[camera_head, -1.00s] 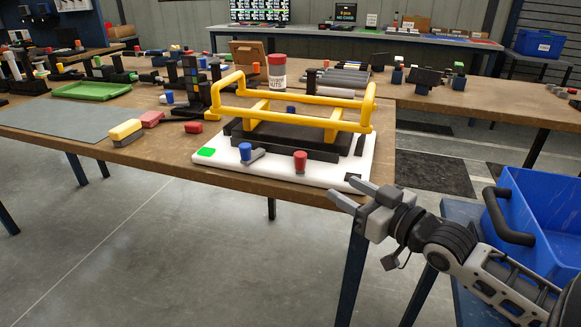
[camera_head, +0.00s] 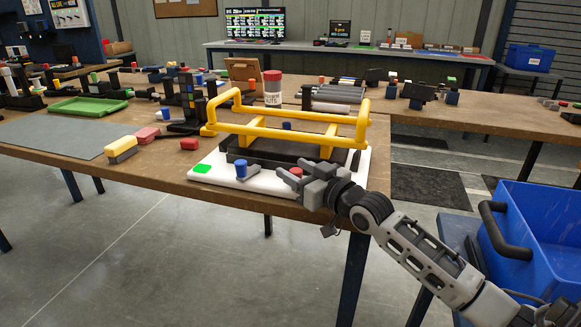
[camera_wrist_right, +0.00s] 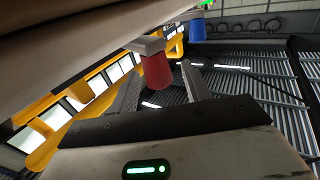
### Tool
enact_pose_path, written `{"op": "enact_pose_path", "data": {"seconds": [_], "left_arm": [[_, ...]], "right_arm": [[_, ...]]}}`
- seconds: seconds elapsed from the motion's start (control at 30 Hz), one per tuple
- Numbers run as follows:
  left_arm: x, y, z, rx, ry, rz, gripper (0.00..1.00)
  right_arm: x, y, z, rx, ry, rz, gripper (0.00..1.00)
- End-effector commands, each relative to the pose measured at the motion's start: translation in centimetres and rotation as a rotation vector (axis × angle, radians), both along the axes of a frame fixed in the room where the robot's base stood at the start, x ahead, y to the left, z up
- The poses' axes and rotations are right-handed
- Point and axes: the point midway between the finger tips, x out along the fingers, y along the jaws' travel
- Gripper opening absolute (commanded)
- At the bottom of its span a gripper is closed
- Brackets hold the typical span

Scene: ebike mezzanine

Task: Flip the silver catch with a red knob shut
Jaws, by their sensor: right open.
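The red knob (camera_head: 296,172) of the silver catch stands at the front of the white base plate (camera_head: 225,178), partly hidden by my right gripper in the head view. In the right wrist view the red knob (camera_wrist_right: 157,71) hangs near the open fingers, roughly between them in the picture. My right gripper (camera_head: 287,176) is open at the front right of the plate. I cannot tell whether it touches the knob. The catch's silver arm is mostly hidden. A second catch with a blue knob (camera_head: 241,168) sits to the left and also shows in the wrist view (camera_wrist_right: 197,29). My left gripper is not in view.
A yellow tube frame (camera_head: 282,112) on a black block rises just behind the catches. A green pad (camera_head: 202,169) marks the plate's left corner. A red-lidded jar (camera_head: 273,90) stands behind. A blue crate (camera_head: 540,225) is at the right.

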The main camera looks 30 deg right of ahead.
Motion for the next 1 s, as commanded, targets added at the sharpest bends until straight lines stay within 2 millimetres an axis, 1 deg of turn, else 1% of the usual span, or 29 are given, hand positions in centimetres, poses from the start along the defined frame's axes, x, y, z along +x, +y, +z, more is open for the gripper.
{"op": "enact_pose_path", "data": {"seconds": [0.03, 0.1, 0.2, 0.53, 0.57, 0.6, 0.67, 0.7, 0.87, 1.0], "left_arm": [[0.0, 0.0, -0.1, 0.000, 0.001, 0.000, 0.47], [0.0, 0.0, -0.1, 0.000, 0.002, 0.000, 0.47], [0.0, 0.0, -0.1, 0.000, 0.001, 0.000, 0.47], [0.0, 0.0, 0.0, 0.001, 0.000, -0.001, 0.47], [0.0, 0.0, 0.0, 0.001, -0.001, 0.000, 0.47], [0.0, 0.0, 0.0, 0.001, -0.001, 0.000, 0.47], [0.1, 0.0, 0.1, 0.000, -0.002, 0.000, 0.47], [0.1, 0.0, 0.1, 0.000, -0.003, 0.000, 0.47], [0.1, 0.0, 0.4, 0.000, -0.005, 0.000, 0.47], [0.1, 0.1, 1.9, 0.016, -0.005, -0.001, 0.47]], "right_arm": [[0.7, 0.0, 0.1, 0.001, -0.002, -0.001, 0.48], [1.4, 0.2, 0.0, 0.001, -0.002, -0.001, 0.48], [1.9, 0.3, 0.0, 0.001, -0.002, 0.000, 0.48], [2.2, 0.4, -0.1, 0.001, 0.000, 0.000, 0.48], [2.2, 0.4, -0.1, 0.001, 0.000, 0.000, 0.42], [2.2, 0.4, -0.1, 0.001, 0.000, 0.000, 0.31], [2.2, 0.4, -0.1, 0.001, 0.000, 0.000, 0.14], [2.2, 0.4, -0.1, 0.001, 0.000, 0.000, 0.03], [2.2, 0.4, 0.1, 0.002, -0.001, -0.004, 0.03], [2.4, 0.5, 0.7, 0.008, -0.006, -0.040, 0.03]]}}
